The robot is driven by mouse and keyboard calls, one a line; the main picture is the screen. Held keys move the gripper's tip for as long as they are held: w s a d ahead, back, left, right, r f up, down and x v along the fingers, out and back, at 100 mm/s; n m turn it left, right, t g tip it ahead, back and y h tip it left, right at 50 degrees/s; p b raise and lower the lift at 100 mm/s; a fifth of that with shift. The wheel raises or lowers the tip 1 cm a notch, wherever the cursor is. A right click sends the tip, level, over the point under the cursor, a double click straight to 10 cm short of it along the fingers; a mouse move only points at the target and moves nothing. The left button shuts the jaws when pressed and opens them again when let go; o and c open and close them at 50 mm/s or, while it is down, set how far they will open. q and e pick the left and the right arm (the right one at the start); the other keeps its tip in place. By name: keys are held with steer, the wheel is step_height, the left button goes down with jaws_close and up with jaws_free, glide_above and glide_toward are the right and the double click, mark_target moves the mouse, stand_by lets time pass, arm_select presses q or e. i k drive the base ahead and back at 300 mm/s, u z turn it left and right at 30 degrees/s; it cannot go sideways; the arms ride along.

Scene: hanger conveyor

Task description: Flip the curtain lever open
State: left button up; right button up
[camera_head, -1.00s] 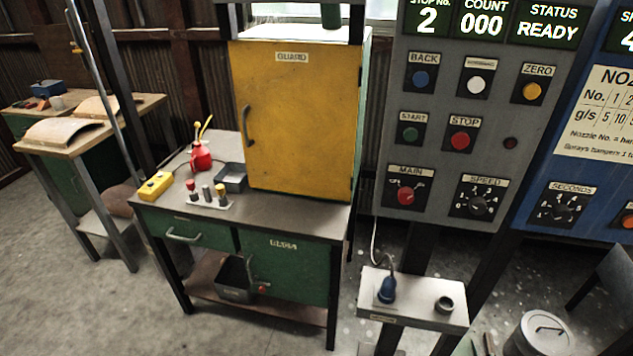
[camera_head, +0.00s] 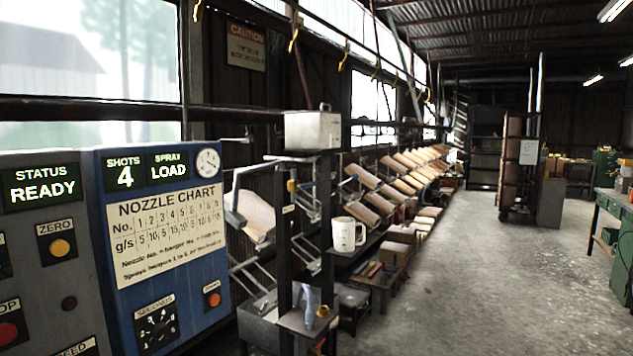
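I cannot make out a part clearly marked as the curtain lever. A dark upright post (camera_head: 284,240) stands right of the blue spray panel (camera_head: 110,290), with a small yellowish knob (camera_head: 292,186) on it. A thin bar and bent light tubes show around that post, but I cannot tell whether any of them is the lever. Neither of my grippers is in view.
The grey control panel (camera_head: 45,255) stands at the left. A metal box (camera_head: 312,131) sits above the post, and a white jug (camera_head: 347,234) stands on a shelf. Angled boards (camera_head: 362,176) run into the distance. The floor (camera_head: 480,270) at right is open.

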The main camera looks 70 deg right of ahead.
mark_target(355, 176)
steer(key=z, duration=2.9)
steer(key=i, duration=2.5)
steer(key=z, duration=0.35)
